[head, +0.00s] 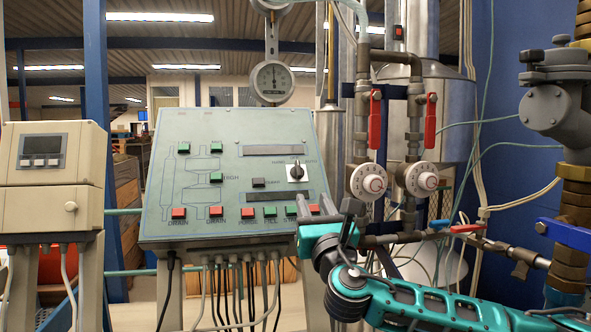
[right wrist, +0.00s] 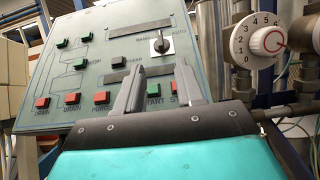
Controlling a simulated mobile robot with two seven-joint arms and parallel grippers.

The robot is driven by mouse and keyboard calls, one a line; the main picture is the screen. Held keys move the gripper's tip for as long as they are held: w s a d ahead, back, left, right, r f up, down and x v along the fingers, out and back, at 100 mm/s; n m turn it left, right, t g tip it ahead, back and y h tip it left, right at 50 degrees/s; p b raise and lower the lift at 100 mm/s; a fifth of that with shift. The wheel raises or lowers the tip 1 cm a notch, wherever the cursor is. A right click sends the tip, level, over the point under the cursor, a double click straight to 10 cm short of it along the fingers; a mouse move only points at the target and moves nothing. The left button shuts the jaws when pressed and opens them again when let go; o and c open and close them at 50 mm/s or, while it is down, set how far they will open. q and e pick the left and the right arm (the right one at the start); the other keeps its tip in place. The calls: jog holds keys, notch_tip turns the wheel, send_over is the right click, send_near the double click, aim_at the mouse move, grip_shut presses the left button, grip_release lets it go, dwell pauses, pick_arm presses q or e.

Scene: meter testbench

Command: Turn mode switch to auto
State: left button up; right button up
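The mode switch (head: 296,171) is a dark knob on a white square plate at the right of the sloped control panel (head: 155,215). In the right wrist view the switch (right wrist: 161,43) has "AUTO" lettered at its upper right and a partly legible label at its left. Its handle looks roughly upright; its exact setting is hard to tell. My right gripper (head: 350,215) is in front of the panel's lower right corner. In the right wrist view its two fingers (right wrist: 161,70) are apart with nothing between them, below the switch in the picture. My left gripper is not in view.
Red and green buttons (head: 247,213) line the panel's lower edge, and a black button (head: 258,183) sits left of the switch. Numbered white dials (head: 368,182) and pipes with red valve levers (head: 375,120) stand close on the right. A beige meter box (head: 50,170) is at the left.

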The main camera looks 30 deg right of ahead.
aim_at(299, 166)
jog(key=p+x, duration=0.1)
jog(key=x, duration=1)
jog(key=shift+s+r+p, duration=0.1)
jog(key=shift+r+p, duration=0.1)
jog(key=shift+p, duration=0.1)
jog(key=shift+x, duration=0.75)
jog(key=shift+c, duration=0.2)
jog(key=c, duration=0.6)
grip_shut()
